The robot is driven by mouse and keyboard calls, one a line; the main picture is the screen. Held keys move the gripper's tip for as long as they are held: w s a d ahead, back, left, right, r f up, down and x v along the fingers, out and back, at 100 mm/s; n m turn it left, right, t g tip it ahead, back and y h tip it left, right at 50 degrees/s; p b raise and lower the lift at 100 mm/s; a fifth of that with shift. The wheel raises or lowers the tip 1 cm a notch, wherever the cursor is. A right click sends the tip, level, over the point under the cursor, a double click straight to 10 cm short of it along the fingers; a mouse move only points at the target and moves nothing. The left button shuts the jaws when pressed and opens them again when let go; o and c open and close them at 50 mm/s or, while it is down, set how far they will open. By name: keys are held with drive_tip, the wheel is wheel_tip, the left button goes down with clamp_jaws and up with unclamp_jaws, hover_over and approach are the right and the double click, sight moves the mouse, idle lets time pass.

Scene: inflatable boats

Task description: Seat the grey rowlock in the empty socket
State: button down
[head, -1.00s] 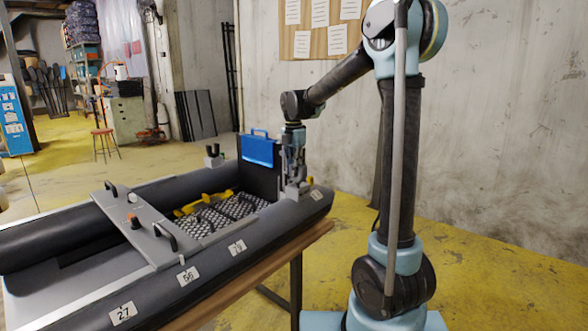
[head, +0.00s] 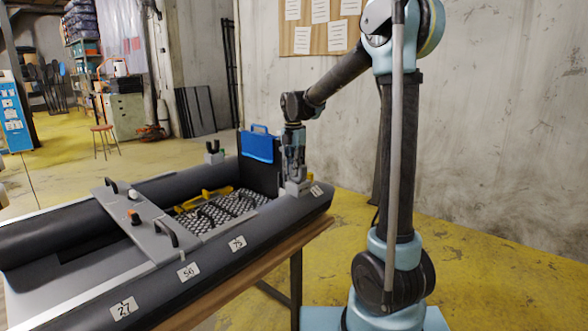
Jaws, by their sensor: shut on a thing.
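My gripper (head: 294,172) points straight down over the boat's near tube, at its right end. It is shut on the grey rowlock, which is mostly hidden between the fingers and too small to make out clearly. Directly below is a light grey socket block (head: 297,188) on the tube. The fingertips are at or just above the block; I cannot tell how far the rowlock is inside it. A second, dark rowlock (head: 214,147) stands upright in a grey block on the far tube.
The dark grey inflatable boat (head: 205,262) lies on a wooden table (head: 262,278). A grey bench (head: 143,222) with black handles crosses the boat. Yellow parts (head: 203,194) lie on the floor mesh.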

drive_tip(key=shift+f, duration=0.1)
drive_tip(key=c, duration=1.5)
unclamp_jaws()
